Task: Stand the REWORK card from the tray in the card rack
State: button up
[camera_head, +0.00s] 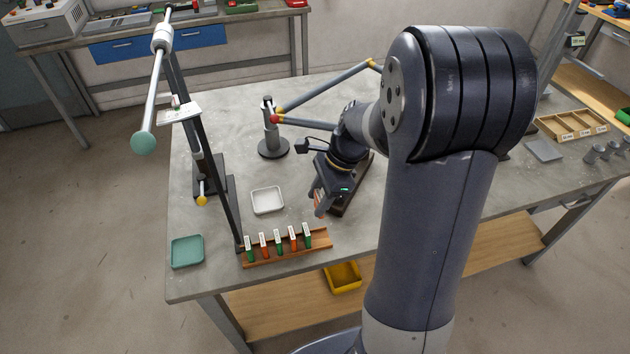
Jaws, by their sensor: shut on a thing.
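The brown card rack (322,240) lies along the near edge of the table. Several green and orange cards with white labels stand in it, and its right end looks bare. A small white tray (267,200) sits behind the rack and looks empty. My gripper (320,206) points down to the right of the white tray, behind and above the rack's right end. It is shut on an orange card (319,210), which is partly hidden by the jaws. The lettering on the cards is too small to read.
A dark frame with a rod and a pale green ball (144,143) rises at the left of the rack. A green tray (187,251) sits at the table's left corner. A jointed stand (272,140) is behind.

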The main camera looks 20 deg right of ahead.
jog(key=shift+s+d, duration=0.2)
jog(key=shift+s, duration=0.15)
jog(key=shift+f, duration=0.15)
notch_tip(320, 180, down, 10)
jog(key=b, duration=0.9)
jog(key=o, duration=1)
jog(key=shift+o, duration=0.2)
jog(key=v, duration=1)
jog(key=shift+d+r, duration=0.25)
jog(key=shift+r, duration=0.05)
jog(key=shift+f, duration=0.1)
